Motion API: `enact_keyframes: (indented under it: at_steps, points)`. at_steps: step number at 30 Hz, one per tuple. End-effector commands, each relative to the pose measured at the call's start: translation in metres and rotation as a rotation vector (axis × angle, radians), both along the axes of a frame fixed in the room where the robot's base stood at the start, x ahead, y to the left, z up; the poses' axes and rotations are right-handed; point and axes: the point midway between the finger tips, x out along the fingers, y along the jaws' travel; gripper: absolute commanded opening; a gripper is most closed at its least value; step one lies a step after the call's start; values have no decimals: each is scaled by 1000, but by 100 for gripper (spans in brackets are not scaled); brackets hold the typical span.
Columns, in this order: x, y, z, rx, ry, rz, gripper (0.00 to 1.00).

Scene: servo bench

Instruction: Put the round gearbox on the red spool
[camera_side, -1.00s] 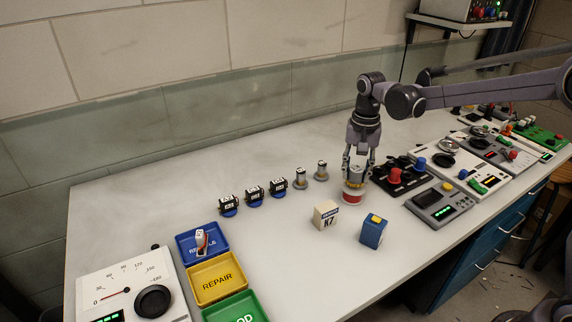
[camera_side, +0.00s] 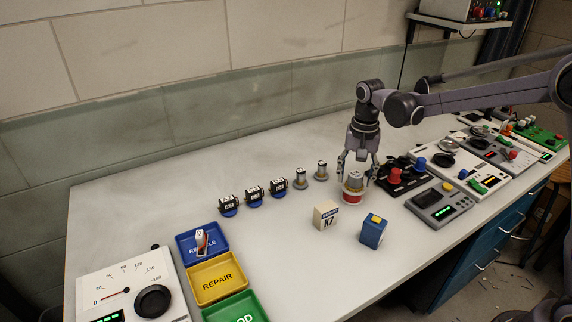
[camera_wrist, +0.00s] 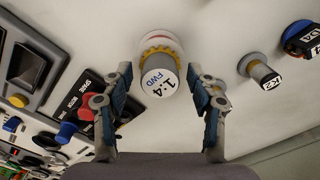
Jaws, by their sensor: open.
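The round gearbox (camera_side: 354,179), a grey cylinder with a yellow toothed ring, stands upright on the red spool (camera_side: 353,196) in the side view. In the wrist view the gearbox (camera_wrist: 159,82) shows its white top marked "1:4 FWD". Part of the spool's rim (camera_wrist: 160,41) shows behind it. My gripper (camera_side: 357,176) is open around the gearbox, its fingers standing apart from it on both sides. In the wrist view the open fingers of my gripper (camera_wrist: 161,88) frame the gearbox with a gap on each side.
Two similar small cylinders (camera_side: 300,180) stand left of the spool, with several black servos on blue bases (camera_side: 254,194) further left. A cream K7 block (camera_side: 325,215) and a blue block (camera_side: 373,231) stand in front. A black panel with knobs (camera_side: 405,178) is close on the right.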

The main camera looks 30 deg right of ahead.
Motion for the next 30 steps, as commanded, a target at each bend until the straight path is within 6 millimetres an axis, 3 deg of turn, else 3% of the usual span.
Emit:
enact_keyframes:
  at_steps: [5,18,30]
  points:
    - [0,0,17,0,0,0,59]
    - [-1,0,96,0,0,0,59]
    - [-9,0,125,-1,-22,29,59]
